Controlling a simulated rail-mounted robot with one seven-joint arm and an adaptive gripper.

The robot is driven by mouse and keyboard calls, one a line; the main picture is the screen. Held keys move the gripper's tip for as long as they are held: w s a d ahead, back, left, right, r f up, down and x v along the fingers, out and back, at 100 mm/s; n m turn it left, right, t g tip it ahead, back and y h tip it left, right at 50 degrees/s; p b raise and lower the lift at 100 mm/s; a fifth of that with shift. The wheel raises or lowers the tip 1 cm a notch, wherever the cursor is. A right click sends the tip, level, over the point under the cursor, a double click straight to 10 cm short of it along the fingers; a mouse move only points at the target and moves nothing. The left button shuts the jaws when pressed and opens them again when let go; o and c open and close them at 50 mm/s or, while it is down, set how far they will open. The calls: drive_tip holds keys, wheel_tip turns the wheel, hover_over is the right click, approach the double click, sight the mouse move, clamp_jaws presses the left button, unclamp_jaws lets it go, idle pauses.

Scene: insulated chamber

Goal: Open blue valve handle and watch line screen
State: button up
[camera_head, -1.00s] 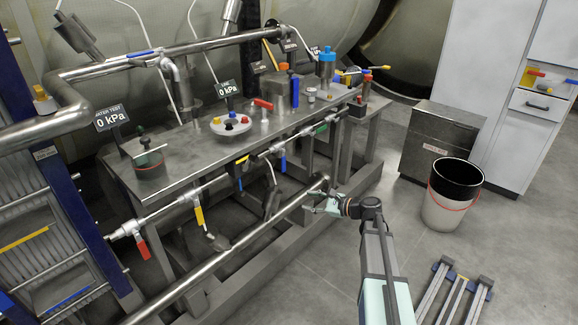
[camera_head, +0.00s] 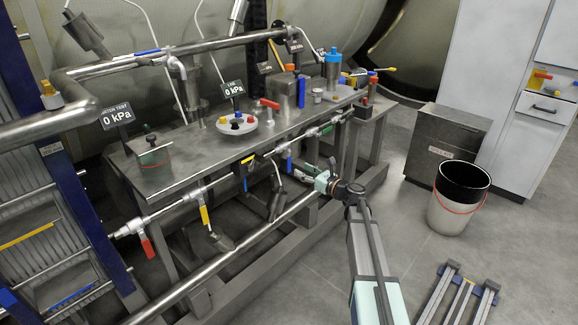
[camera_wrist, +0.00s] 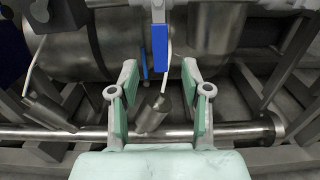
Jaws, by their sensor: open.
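A blue valve handle (camera_head: 289,163) hangs down from the pipe along the bench's front edge. In the wrist view a blue handle (camera_wrist: 160,48) hangs upright, ahead of and roughly centred between my fingers. My gripper (camera_head: 323,180) is open and empty, low in front of the bench and right of the handle in the head view. Its green-padded fingers (camera_wrist: 160,80) stand apart in the wrist view and do not visibly touch the handle. The line screen (camera_head: 233,88) stands at the back of the bench and reads 0 kPa.
Another screen (camera_head: 117,116), labelled water test, reads 0 kPa. Red (camera_head: 147,246) and yellow (camera_head: 205,214) handles hang from the same pipe farther left. A thick lower pipe (camera_head: 240,240) runs before the bench. A bucket (camera_head: 453,208) stands right; the floor between is clear.

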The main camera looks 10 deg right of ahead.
sight(290, 163)
drive_tip(key=b+x, duration=0.1)
drive_tip(key=x, duration=0.7)
drive_tip(key=shift+w+a, duration=0.1)
clamp_jaws()
